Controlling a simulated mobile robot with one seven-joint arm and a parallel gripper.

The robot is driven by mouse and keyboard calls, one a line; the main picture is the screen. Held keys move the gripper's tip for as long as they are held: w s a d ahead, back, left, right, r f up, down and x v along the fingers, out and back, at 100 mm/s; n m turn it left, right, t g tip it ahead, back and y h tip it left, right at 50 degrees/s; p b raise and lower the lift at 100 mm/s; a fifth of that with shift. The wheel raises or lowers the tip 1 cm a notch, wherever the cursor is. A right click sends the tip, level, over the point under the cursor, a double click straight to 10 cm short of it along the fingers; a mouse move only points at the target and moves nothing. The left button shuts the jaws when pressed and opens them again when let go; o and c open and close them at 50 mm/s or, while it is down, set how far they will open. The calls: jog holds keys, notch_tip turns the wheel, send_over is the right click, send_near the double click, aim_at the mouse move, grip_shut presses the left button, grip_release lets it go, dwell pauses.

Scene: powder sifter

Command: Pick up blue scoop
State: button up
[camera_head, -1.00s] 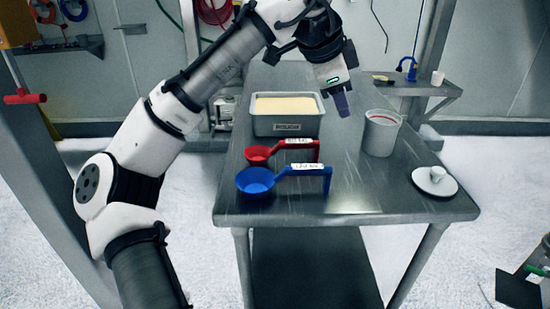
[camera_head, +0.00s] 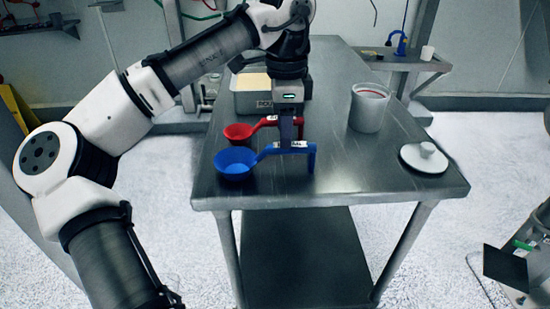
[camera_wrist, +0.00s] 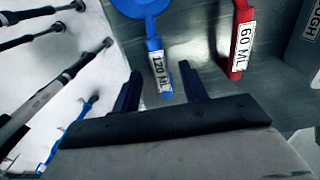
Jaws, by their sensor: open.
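The blue scoop (camera_head: 235,162) stands near the front left edge of the metal table, its bowl to the left and its handle running right to a bent-down end. My gripper (camera_head: 287,140) points down over the labelled part of the handle. In the wrist view, the open fingers of my gripper (camera_wrist: 160,88) lie either side of the blue handle's end, with the "120 ML" label (camera_wrist: 161,72) just ahead. I cannot tell exactly how high the fingertips are relative to the handle. Nothing is held.
The red scoop (camera_head: 238,132), labelled "60 ML", stands close behind the blue one. A metal bin (camera_head: 252,98) of pale powder is farther back. A cup (camera_head: 369,108) and a white lid (camera_head: 424,157) stand on the right.

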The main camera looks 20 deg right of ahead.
aim_at(285, 153)
jog(key=shift+s+d+f, duration=0.1)
jog(key=shift+s+f, duration=0.05)
jog(key=shift+f, duration=2.55)
grip_shut()
jog(key=shift+r, duration=0.1)
notch_tip(285, 153, up, 20)
jog(key=p, duration=0.3)
